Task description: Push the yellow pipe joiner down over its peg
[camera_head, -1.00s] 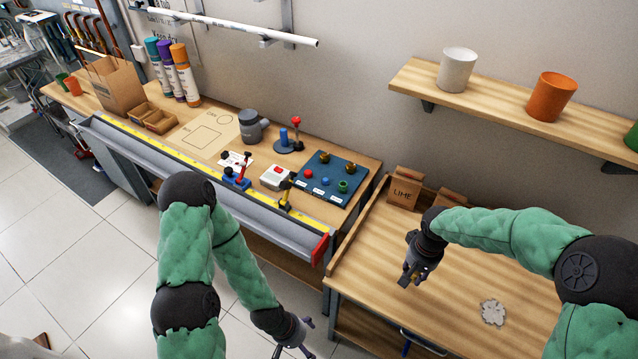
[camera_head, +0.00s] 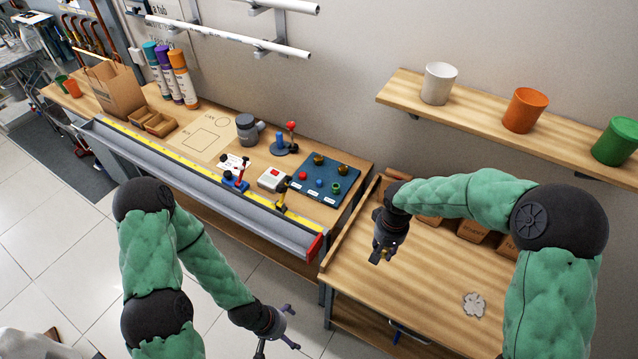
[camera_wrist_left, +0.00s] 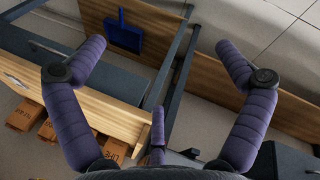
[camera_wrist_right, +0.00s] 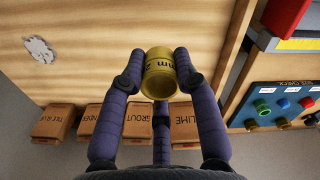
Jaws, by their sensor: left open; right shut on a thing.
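My right gripper (camera_wrist_right: 160,75) is shut on the yellow pipe joiner (camera_wrist_right: 159,82), a short yellow ring with dark lettering, in the right wrist view. In the head view this gripper (camera_head: 381,256) is above the right-hand wooden table, and the joiner is too small to make out. The blue size-check board (camera_head: 322,180) lies on the left workbench, bearing red, blue, green and brass-coloured fittings; it also shows at the right wrist view's right edge (camera_wrist_right: 299,93). I cannot tell which is the joiner's peg. My left gripper (camera_head: 272,335) is open and empty, low in front of the workbench.
Brown cartons (camera_wrist_right: 186,122) stand along the right table's back. A grey-white patch (camera_head: 474,304) lies on its top. A shelf (camera_head: 458,107) with pots hangs above.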

